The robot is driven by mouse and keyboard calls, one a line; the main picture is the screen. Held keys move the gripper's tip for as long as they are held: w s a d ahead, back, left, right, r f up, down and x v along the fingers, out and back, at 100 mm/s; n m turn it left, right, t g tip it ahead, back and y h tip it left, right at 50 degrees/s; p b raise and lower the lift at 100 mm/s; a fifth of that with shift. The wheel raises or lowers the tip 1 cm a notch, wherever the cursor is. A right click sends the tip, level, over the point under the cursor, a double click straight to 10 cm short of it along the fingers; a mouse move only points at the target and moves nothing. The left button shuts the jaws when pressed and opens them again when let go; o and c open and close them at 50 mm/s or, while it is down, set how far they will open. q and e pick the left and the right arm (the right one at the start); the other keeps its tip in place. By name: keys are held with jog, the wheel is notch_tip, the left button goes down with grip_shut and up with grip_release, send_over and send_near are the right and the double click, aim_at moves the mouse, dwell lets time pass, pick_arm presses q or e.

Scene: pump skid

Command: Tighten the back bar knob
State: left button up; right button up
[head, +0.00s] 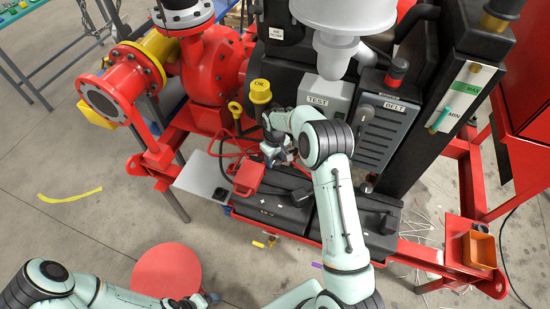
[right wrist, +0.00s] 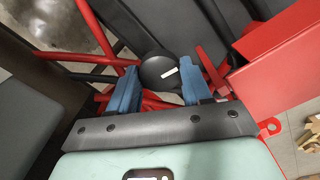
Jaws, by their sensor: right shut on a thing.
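A round black knob (right wrist: 158,72) with a white mark on its top shows in the right wrist view, between the two blue fingers. My right gripper (right wrist: 157,88) is shut on this knob, with one finger on each side. In the head view my right gripper (head: 273,156) is low behind the black battery-like box (head: 275,215), beside red cables. The knob is hidden there by the gripper and wrist. My left gripper (head: 205,299) is at the bottom edge of the head view, small and partly cut off, so its jaws cannot be read.
A red box (head: 249,177) stands close to the right gripper. The grey TEST box (head: 322,96) and BELT housing (head: 383,118) rise behind my right arm. A yellow OIL cap (head: 260,90) is above the gripper. A red round stool top (head: 166,272) is near my left arm.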

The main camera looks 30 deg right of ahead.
aim_at(275, 160)
jog(key=o, duration=1.1)
jog(key=shift+c, duration=0.2)
jog(key=shift+w+r, duration=0.1)
jog(key=shift+r, duration=0.45)
notch_tip(275, 160, up, 7)
jog(key=shift+d+f+p, duration=0.1)
jog(key=shift+p, duration=0.2)
pick_arm(q)
jog(key=shift+w+d+r, duration=0.3)
jog(key=shift+w+r, duration=0.1)
jog(key=shift+w, duration=0.25)
jog(key=shift+s+a, duration=0.1)
